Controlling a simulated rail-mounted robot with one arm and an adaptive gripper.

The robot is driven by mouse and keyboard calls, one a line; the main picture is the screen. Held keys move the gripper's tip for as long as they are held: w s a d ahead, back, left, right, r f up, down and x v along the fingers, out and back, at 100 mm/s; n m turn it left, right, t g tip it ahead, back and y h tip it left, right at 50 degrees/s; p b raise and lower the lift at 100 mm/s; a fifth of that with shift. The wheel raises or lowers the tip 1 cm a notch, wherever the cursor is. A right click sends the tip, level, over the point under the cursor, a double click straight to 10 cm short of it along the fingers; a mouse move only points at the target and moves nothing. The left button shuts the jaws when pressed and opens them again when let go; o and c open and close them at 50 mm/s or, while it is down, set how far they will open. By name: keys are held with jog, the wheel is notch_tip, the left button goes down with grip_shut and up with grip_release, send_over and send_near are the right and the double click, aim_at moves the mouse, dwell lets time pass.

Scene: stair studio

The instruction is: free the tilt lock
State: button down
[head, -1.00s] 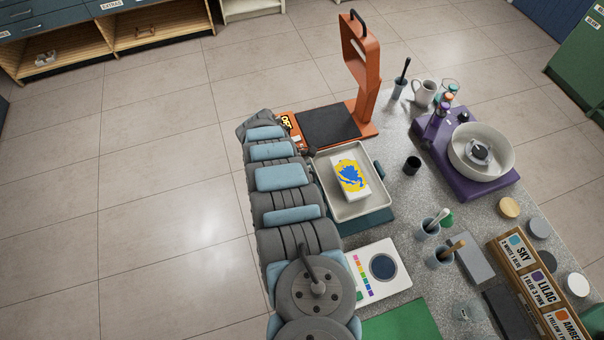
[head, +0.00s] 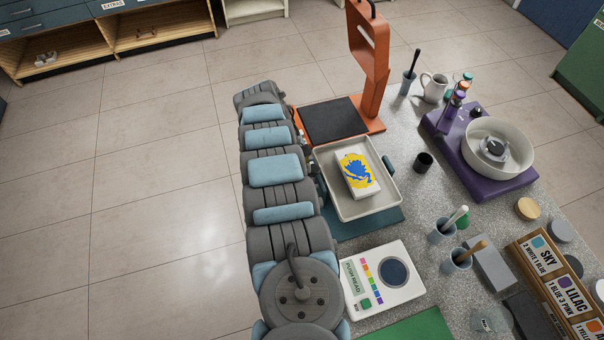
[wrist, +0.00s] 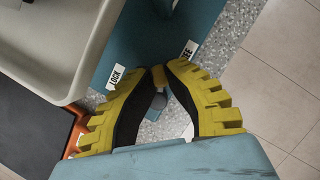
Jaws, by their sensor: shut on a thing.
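The tilt lock is on a teal base (wrist: 130,30) under the cream tray (wrist: 48,45). In the wrist view the base carries a LOCK label (wrist: 117,77) and a second label ending in "EE" (wrist: 188,50), partly covered by a finger. My gripper (wrist: 160,73), with yellow and black fingers, is between the two labels and shut on a small lever (wrist: 159,101). Only a grey-blue and brownish bit of the lever shows; its exact angle is unclear. In the head view the tray (head: 383,208) sits on the teal base (head: 372,224), and my arm hides the gripper and lever.
A white block with blue and yellow paint (head: 358,172) lies in the tray. An orange stand (head: 368,60) with a black pad is behind it. A white palette device (head: 382,280) stands in front.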

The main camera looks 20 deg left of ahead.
jog(key=shift+s+a+m+g+b, duration=0.15)
jog(key=shift+m+g+b, duration=0.15)
jog(key=shift+m+b, duration=0.25)
jog(key=shift+f, duration=0.1)
jog(key=c, duration=0.9)
grip_release()
jog(key=shift+c, duration=0.2)
jog(key=v, duration=1.2)
